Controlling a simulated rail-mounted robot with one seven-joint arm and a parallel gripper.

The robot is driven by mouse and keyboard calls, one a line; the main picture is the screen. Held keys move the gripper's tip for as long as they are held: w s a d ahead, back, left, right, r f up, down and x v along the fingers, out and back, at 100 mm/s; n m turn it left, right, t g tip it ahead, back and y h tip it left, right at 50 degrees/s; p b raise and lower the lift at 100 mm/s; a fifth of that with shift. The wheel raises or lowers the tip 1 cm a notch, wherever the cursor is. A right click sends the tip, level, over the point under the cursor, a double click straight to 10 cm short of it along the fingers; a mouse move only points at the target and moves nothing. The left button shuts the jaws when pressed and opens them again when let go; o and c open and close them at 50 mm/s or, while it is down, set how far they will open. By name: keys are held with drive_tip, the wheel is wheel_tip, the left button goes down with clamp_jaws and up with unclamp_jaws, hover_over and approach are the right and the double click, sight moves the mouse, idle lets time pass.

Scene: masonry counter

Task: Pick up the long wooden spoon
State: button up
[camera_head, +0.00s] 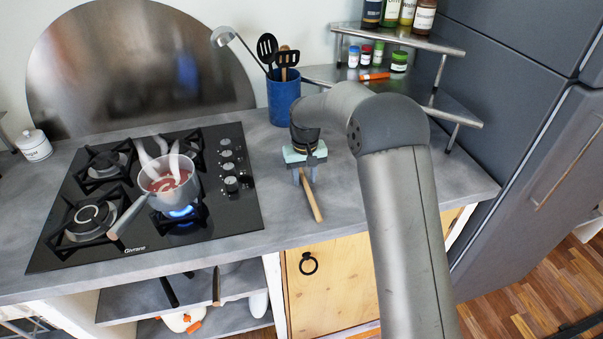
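The long wooden spoon (313,203) shows as a pale brown wooden handle on or just above the grey counter, with its near end close to the front edge. Its far part is hidden under my gripper. My gripper (305,175) points down over the far part of the visible handle, with one finger on each side of it. A small gap seems to show between the fingers, but I cannot tell whether they press on the wood. I also cannot tell whether the spoon touches the counter.
A blue utensil holder (284,100) with black utensils and a ladle stands behind my gripper. A pot (171,187) steams over a lit blue flame on the hob (235,215) at left. A tiered corner shelf (447,105) with jars and bottles stands at back right, beside the grey fridge (510,95).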

clamp_jaws()
drive_tip(key=shift+r, duration=0.15)
